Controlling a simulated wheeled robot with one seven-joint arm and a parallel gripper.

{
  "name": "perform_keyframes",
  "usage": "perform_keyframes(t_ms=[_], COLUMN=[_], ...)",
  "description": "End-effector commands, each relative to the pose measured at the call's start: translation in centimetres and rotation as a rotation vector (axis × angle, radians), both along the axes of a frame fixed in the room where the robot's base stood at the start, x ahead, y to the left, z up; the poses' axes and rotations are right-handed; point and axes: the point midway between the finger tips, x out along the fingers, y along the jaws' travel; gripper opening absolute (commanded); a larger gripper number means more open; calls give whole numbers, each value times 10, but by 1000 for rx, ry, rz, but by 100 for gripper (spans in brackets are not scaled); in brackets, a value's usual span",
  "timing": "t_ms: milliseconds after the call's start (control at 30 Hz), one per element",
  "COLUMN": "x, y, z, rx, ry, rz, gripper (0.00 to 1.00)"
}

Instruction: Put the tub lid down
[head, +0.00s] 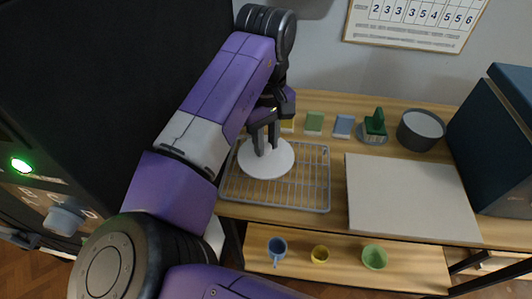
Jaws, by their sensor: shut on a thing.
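The tub lid (268,171) is a round white disc with an upright handle in its middle. It is over the wire rack (304,203) on the wooden table, toward the rack's upper left. My gripper (265,145) points down and is shut on the lid's handle. I cannot tell whether the lid touches the rack or hangs just above it. The fingers hide part of the handle.
Behind the rack stand small coloured blocks (314,123), a green item on a grey dish (374,127) and a grey tub (420,130). A pale board (410,197) lies right.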

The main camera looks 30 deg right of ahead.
Motion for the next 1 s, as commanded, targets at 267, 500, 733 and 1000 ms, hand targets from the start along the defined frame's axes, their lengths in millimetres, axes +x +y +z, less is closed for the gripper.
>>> perform_keyframes(t_ms=[267, 500, 733, 1000], x=[-1, 0, -1, 0], y=[1, 0, 0, 0], z=[-32, -43, -46, -45], rx=[1, 0, -1, 0], ry=[3, 0, 2, 1], rz=[2, 0, 0, 0], gripper=[0, 0, 0, 46])
